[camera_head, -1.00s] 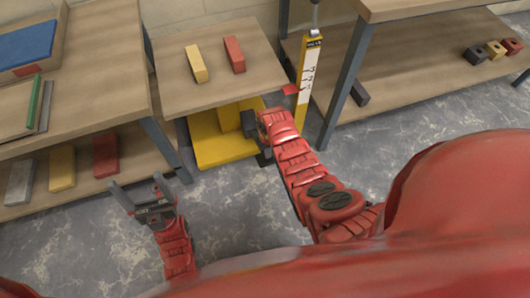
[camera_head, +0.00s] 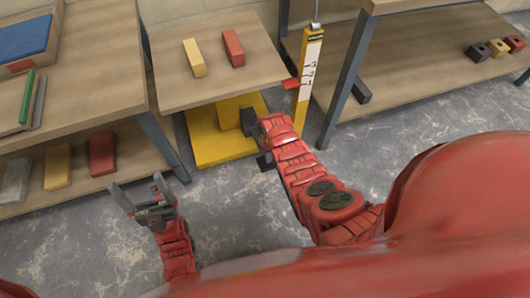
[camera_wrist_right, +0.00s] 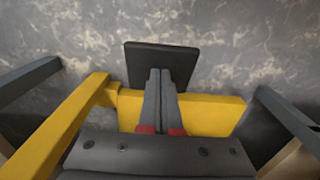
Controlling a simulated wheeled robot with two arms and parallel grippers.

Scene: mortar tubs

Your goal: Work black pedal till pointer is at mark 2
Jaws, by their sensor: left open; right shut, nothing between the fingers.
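The lift table (camera_head: 205,88) has a wooden top on a yellow base (camera_head: 212,147). A yellow upright scale (camera_head: 305,80) with marks 1, 2 and 3 stands at its right. The red pointer (camera_head: 291,84) is about level with mark 1. The black pedal (camera_head: 264,162) is low in front of the base, partly hidden by my right arm. In the right wrist view, the pedal (camera_wrist_right: 185,58) lies under the tips of my shut, empty right gripper (camera_wrist_right: 160,72); contact is unclear. My left gripper (camera_head: 145,190) is open and empty above the floor.
A yellow brick (camera_head: 194,57) and a red brick (camera_head: 233,47) rest on the lift table. Left shelving (camera_head: 95,75) and right shelving (camera_head: 425,70) flank it. Bare floor (camera_head: 225,210) lies between my arms.

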